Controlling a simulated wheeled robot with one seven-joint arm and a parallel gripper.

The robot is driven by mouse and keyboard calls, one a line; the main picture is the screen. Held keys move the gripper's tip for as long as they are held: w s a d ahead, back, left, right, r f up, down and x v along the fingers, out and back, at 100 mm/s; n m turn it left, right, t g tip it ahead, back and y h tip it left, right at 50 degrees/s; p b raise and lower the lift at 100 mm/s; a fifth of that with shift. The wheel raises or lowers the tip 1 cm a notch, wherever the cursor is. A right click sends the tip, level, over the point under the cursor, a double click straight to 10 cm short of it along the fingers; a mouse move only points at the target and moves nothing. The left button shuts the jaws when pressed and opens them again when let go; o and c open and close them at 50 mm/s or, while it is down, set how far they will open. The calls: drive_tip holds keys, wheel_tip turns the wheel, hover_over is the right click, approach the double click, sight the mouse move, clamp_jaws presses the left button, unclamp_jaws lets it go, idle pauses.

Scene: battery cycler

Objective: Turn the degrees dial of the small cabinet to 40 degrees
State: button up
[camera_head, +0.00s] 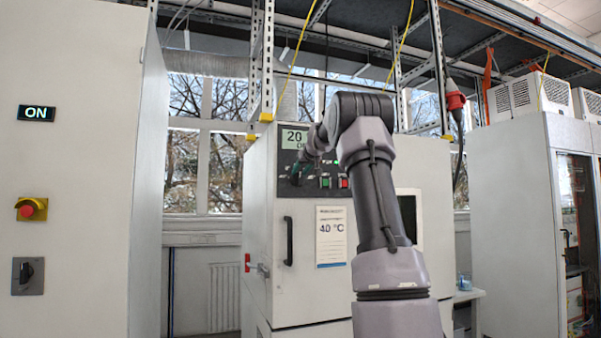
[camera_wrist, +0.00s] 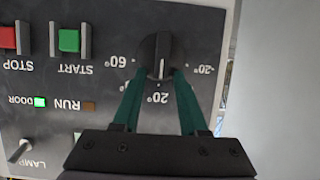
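The small cabinet (camera_head: 300,283) stands in the middle of the head view. Its display (camera_head: 294,138) shows 20, with part covered by my arm. The black degrees dial (camera_wrist: 157,50) is in the wrist view, which shows the panel upside down. Its white mark points down in the picture, toward the 20° label; 60° is to the left and -20° to the right. My gripper (camera_wrist: 160,75) is open, its green fingertips apart at either side of the dial. I cannot tell if they touch it. In the head view my gripper (camera_head: 297,172) is at the panel.
The green START button (camera_wrist: 69,40), red STOP button (camera_wrist: 8,37) and lit DOOR lamp (camera_wrist: 40,103) are left of the dial in the wrist view. A sheet reading 40 °C (camera_head: 330,236) is on the cabinet door. A large cabinet (camera_head: 80,150) stands at left.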

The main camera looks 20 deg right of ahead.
clamp_jaws()
drive_tip(key=shift+d, duration=0.1)
drive_tip(key=shift+s+d+f+m+t+y, duration=0.15)
drive_tip(key=shift+d+m+y, duration=0.15)
drive_tip(key=shift+m+y, duration=0.45)
drive_tip(key=shift+w+d+f+m+t+y, duration=0.15)
drive_tip(key=shift+d+m+y, duration=0.25)
drive_tip(key=shift+m, duration=0.65)
drive_tip(key=shift+s+d+f+m+y, duration=0.15)
drive_tip(key=shift+d+m+y, duration=0.1)
drive_tip(key=shift+m+y, duration=0.5)
drive_tip(key=shift+m, duration=0.25)
drive_tip(key=shift+o, duration=1.5)
unclamp_jaws()
